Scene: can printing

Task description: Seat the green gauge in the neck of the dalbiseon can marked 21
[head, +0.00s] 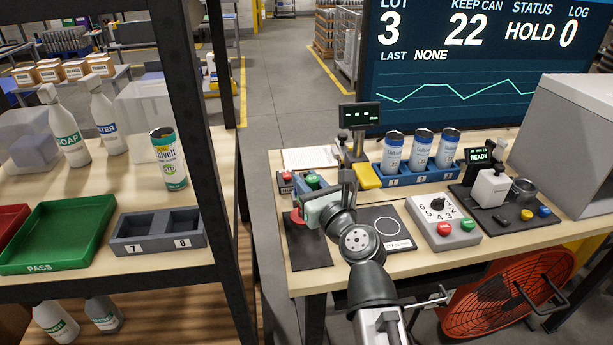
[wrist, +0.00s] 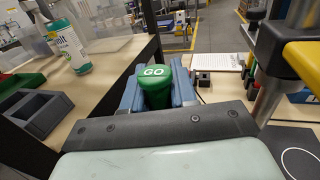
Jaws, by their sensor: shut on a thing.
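My gripper (head: 309,181) is shut on the green gauge (wrist: 155,88), whose top reads GO in the wrist view. The gauge sits between the blue-grey fingers; a bit of its green also shows in the head view (head: 313,182). It is held over the left part of the right-hand bench. Three white-and-blue cans, left (head: 392,153), middle (head: 421,149) and right (head: 447,149), stand upright in a blue rack (head: 407,181), right of my gripper and apart from it. I cannot read a 21 on any can, and their necks are too small to judge.
A post with a small display (head: 360,116) and a yellow part (head: 367,177) stands between my gripper and the rack. A button box (head: 443,225) is at the front. A green-and-white can (head: 170,160), a grey two-slot bin (head: 158,246) and a green tray (head: 55,250) are on the left shelf.

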